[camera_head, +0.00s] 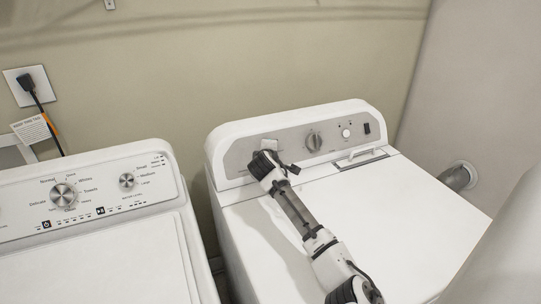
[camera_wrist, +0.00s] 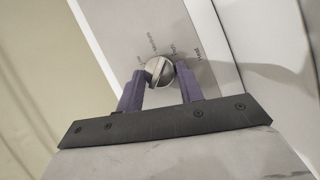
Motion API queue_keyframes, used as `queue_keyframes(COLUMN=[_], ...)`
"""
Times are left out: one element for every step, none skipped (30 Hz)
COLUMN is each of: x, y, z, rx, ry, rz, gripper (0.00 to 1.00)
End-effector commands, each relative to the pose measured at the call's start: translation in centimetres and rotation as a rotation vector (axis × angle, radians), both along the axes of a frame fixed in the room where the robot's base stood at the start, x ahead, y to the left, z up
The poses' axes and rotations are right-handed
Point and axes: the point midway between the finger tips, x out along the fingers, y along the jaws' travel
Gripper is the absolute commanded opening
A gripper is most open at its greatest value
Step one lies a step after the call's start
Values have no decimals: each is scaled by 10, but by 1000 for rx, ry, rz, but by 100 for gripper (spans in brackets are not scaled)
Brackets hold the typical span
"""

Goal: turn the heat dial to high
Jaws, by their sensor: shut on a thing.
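The heat dial (camera_wrist: 158,68) is a round silver knob with a raised grip bar, on the grey panel in the wrist view. Small print around it includes a word that looks like "Heat"; the other labels are blurred, and I cannot tell which one the dial points to. My gripper (camera_wrist: 159,82) has its two purple fingers on either side of the dial, shut on it. In the head view my gripper (camera_head: 270,150) is at the left part of the panel of the right-hand white machine (camera_head: 350,220) and hides the dial there.
Right of my gripper the same panel has a larger dial (camera_head: 313,141), a round white button (camera_head: 347,132) and a dark switch (camera_head: 367,128). A lint-slot cover (camera_head: 361,158) lies on the machine's top. A second white machine (camera_head: 95,260) stands to the left, across a narrow gap.

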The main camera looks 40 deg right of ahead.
Motion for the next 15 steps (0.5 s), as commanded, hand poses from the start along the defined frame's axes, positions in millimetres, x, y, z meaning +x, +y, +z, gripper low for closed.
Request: queue_keyframes(x=[0, 0, 1, 1, 0, 0, 1, 1, 1, 1, 0, 0, 0, 0, 0], y=[0, 0, 0, 0, 0, -1, -1, 0, -1, -1, -1, -1, -1, -1, -1], z=[-1, -1, -1, -1, -1, 0, 0, 0, 0, 0, 0, 0, 0, 0, 0], rx=[32, 49, 71, 87, 101, 116, 128, 139, 152, 160, 168, 177, 183, 188, 194], ry=[-7, -10, -15, -19, -21, -26, -29, -30, -34, -36, -37, -40, -41, -42, -43], rz=[-15, -25, -35, -43, -50, -59, -65, -71, -77, -81, -85, -90, -93, -96, -99], gripper=[14, 14, 14, 14, 14, 14, 14, 14, 14, 14, 14, 14, 14, 14, 14])
